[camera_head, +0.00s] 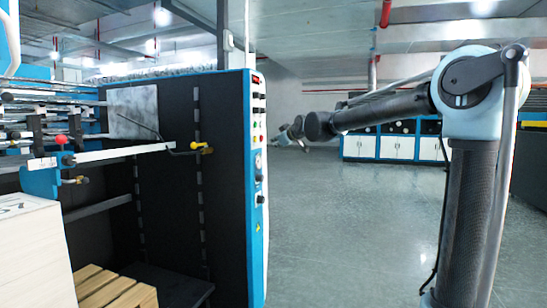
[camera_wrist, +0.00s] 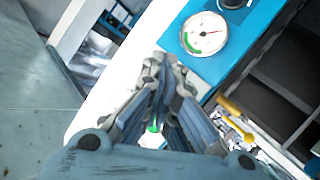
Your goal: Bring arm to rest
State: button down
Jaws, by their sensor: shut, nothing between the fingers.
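My arm stretches from the right side of the head view toward the machine. My gripper (camera_head: 287,135) is small at the far left end of the arm, in the air to the right of the machine's control panel. In the wrist view my gripper (camera_wrist: 165,65) is shut, with its fingers together and nothing held. Its fingertips appear just below and left of a round white gauge (camera_wrist: 206,34) on a blue panel. I cannot tell whether they touch anything.
The black and blue laminating machine (camera_head: 222,190) stands at left, with buttons and a gauge on its edge. A white stack (camera_head: 35,250) and a wooden pallet (camera_head: 118,290) are beside it. Blue-white cabinets (camera_head: 395,147) stand behind. The grey floor (camera_head: 345,230) between is clear.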

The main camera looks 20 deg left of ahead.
jog(key=s+d+f+m+g+h, duration=0.15)
jog(key=s+d+f, duration=0.4)
jog(key=d, duration=0.55)
jog(key=s+d+f+m+g+h, duration=0.1)
jog(key=s+d+f+m+h, duration=0.25)
jog(key=d+f, duration=0.45)
jog(key=s+d+f+m+g+h, duration=0.1)
jog(key=s+d+f, duration=0.4)
jog(key=d, duration=0.8)
jog(key=s+d+f+m+g+h, duration=0.1)
jog(key=s+d+f+m, duration=0.1)
jog(key=s+d+f, duration=0.4)
jog(key=s+d+f+m+g+h, duration=0.1)
jog(key=s+d+f, duration=0.5)
jog(key=s, duration=0.6)
jog(key=s+d+f+m+g+h, duration=0.1)
jog(key=s+d+f+m+g, duration=0.2)
jog(key=s+f, duration=0.6)
jog(key=d+m, duration=0.1)
jog(key=d, duration=0.1)
jog(key=shift+d+f+m+h, duration=0.2)
jog(key=shift+d+m+h, duration=0.2)
jog(key=shift+w+f, duration=0.2)
jog(key=shift+w, duration=0.2)
